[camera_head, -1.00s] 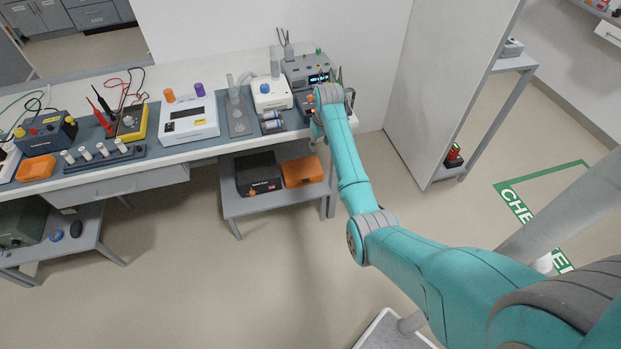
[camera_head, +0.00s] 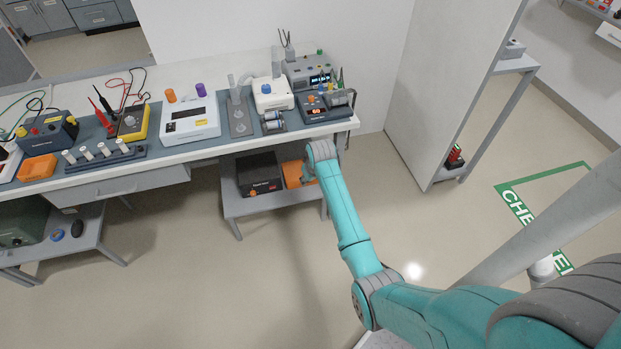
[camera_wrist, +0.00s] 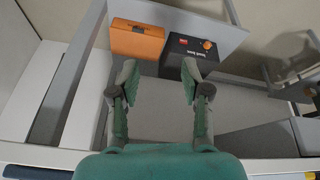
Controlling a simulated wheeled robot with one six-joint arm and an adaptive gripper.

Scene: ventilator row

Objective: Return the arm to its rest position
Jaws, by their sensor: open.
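My gripper (camera_wrist: 158,85) shows in the wrist view with its two fingers spread apart and nothing between them. Beyond the fingertips lie an orange box (camera_wrist: 137,40) and a black box (camera_wrist: 188,52) on the lower shelf. In the head view my teal arm reaches from the lower right toward the bench's right end. Its wrist is in front of the bench, below the top's front edge, and partly covers the orange box (camera_head: 293,174). The gripper's fingers are mostly hidden behind the wrist there.
The bench top's front edge (camera_head: 250,137) is close to my wrist. A grey device with a display (camera_head: 308,70) and a dark unit (camera_head: 322,107) stand at its right end. The lower shelf (camera_head: 238,207) juts out below. A white partition (camera_head: 437,90) stands right; floor between is clear.

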